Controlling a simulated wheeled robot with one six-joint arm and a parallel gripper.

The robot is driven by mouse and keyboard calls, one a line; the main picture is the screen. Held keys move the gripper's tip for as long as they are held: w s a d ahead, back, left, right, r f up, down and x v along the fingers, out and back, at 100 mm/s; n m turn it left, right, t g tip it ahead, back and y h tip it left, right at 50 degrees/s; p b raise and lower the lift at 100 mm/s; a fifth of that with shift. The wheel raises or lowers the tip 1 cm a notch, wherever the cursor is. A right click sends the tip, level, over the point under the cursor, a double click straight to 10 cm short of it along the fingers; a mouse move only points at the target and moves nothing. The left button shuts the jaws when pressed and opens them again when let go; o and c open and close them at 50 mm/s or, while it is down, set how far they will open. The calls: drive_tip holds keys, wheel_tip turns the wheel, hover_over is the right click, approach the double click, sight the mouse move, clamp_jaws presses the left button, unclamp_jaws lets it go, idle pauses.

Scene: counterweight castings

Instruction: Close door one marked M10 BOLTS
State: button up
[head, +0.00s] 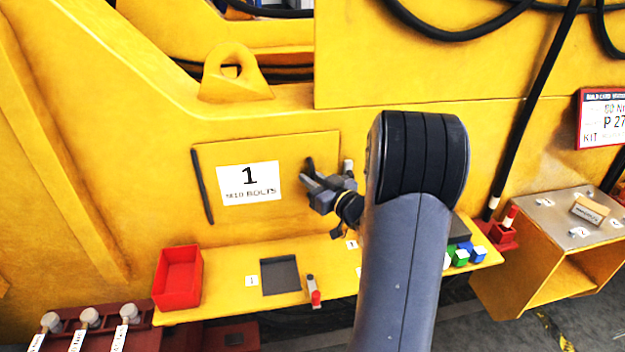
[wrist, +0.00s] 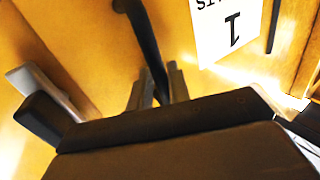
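Door one (head: 235,222) is a yellow panel in the yellow casting, with a white label (head: 249,183) reading 1 M10 BOLTS. It looks flush or nearly flush; I cannot tell whether a small gap remains. A dark bar (head: 202,186) runs along its left edge. A black handle (head: 310,164) is at its right side, partly hidden by my gripper (head: 308,182). In the wrist view, the black handle (wrist: 143,32) runs down between the two grey fingers of my gripper (wrist: 160,88), which look closed around it. The label (wrist: 228,28) shows upside down there.
A pale lever (head: 348,167) stands just right of the door; it also shows in the wrist view (wrist: 40,88). Below is a yellow shelf (head: 225,296) with a red bin (head: 179,277), a dark pad (head: 280,276) and coloured blocks (head: 461,256). A lifting eye (head: 235,85) protrudes above.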

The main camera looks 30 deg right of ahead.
drive_tip(key=b+v, duration=0.2)
drive_tip(key=v, duration=0.8)
drive_tip(key=shift+s, duration=0.4)
drive_tip(key=shift+w, duration=0.15)
drive_tip(key=p+x, duration=0.2)
drive_tip(key=x, duration=0.8)
drive_tip(key=shift+w, duration=0.3)
drive_tip(key=shift+s+a, duration=0.15)
drive_tip(key=shift+s, duration=0.25)
